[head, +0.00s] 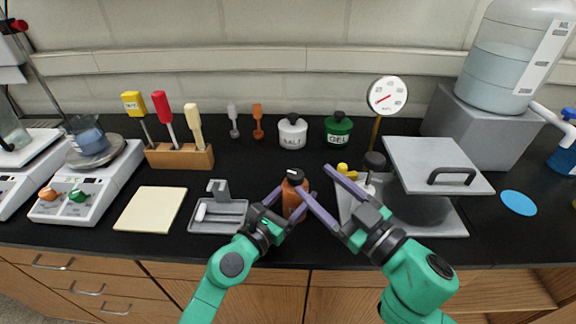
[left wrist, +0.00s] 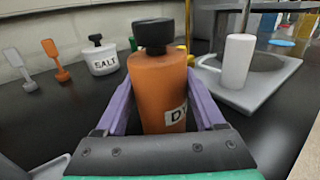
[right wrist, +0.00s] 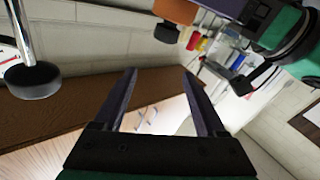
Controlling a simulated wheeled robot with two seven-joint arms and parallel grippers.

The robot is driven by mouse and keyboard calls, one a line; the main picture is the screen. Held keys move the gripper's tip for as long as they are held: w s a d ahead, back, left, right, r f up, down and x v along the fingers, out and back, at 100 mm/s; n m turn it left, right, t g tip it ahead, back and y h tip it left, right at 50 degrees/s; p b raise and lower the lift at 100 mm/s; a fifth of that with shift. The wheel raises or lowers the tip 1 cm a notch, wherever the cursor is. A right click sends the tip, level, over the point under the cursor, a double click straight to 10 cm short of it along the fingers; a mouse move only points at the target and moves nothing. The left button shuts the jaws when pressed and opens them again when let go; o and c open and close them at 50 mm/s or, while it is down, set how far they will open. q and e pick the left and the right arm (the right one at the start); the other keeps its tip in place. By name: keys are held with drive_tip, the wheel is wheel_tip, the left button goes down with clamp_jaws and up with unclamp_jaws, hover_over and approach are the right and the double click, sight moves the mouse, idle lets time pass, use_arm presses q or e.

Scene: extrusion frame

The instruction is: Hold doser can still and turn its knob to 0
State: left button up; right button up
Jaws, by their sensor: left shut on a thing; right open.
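The doser can (head: 292,200) is an orange-brown cylinder with a black knob (head: 295,175) on top, standing upright on the black bench. A small white mark shows on the knob, but no scale can be read. My left gripper (head: 284,207) is shut on the can's body, with a purple finger on each side. The left wrist view shows the can (left wrist: 160,85) between the fingers, with a partly hidden white label and the knob (left wrist: 153,35). My right gripper (head: 318,186) is open and empty, just right of the can near knob height; its open fingers also show in the right wrist view (right wrist: 160,90).
A grey tray (head: 218,222) lies left of the can. SALT (head: 292,134) and GEL (head: 338,131) jars stand behind. A dial gauge (head: 388,96) rises behind the right arm. The bench's front edge is close.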

sight(296, 178)
drive_tip(key=w+a+f+m+h, duration=0.1)
drive_tip(key=w+a+f+m, duration=0.1)
drive_tip(key=w+a, duration=0.4)
drive_tip(key=shift+w+a+f+m, duration=0.25)
drive_tip(key=shift+w+f+m, duration=0.25)
drive_tip(key=shift+w, duration=0.75)
drive_tip(key=shift+r, duration=0.1)
clamp_jaws()
